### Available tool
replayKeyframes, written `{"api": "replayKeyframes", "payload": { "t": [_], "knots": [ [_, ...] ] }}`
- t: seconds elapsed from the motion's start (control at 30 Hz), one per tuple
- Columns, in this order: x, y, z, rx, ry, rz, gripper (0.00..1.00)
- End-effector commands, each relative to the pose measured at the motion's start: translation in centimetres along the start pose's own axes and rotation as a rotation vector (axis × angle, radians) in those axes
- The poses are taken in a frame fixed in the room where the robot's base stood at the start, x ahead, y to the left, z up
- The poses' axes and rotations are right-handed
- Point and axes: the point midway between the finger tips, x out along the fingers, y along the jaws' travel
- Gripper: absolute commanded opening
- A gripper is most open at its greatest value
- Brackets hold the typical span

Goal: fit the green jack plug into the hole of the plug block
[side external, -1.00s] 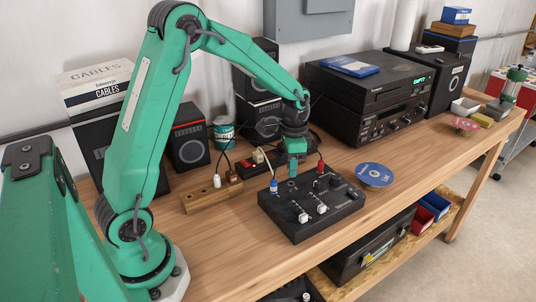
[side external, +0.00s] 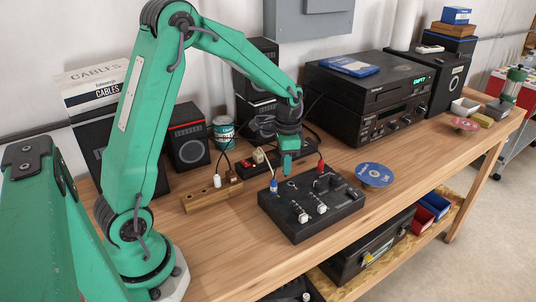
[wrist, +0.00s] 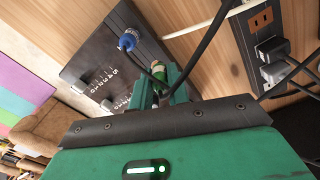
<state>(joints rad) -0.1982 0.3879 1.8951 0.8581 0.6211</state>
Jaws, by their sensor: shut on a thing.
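My gripper (side external: 287,172) is above the back edge of the black control box, pointing down. In the wrist view its two green fingers are shut on the green jack plug (wrist: 157,70), with a dark cable beside it. The plug's tip is hidden, so I cannot tell whether it touches the box. The plug block (side external: 196,203) is a wooden bar on the bench to the left of my gripper. A white plug (side external: 217,181) and a brown plug (side external: 231,176) stand at it, and a small dark hole shows near its left end.
The black control box (side external: 315,222) carries a blue plug (side external: 273,186), a red plug (side external: 321,168) and white-capped sliders. A red-switched power strip (side external: 251,163) and cables lie behind. A disc (side external: 374,174) lies to the right. Bare bench lies in front of the block.

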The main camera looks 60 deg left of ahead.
Motion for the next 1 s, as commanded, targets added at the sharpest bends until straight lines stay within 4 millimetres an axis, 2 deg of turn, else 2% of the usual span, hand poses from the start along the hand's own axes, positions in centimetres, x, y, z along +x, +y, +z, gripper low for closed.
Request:
{"api": "replayKeyframes", "payload": {
  "t": [0.17,0.47,0.8,1.0],
  "knots": [
    [-1.1,-1.4,3.5,-0.060,0.001,-0.001,0.00],
    [-3.0,-2.7,12.4,-0.209,0.002,-0.002,0.00],
    [-4.1,-1.2,22.0,-0.382,0.001,-0.002,0.00],
    [-4.2,0.3,25.7,-0.459,0.001,-0.001,0.00]
  ]
}}
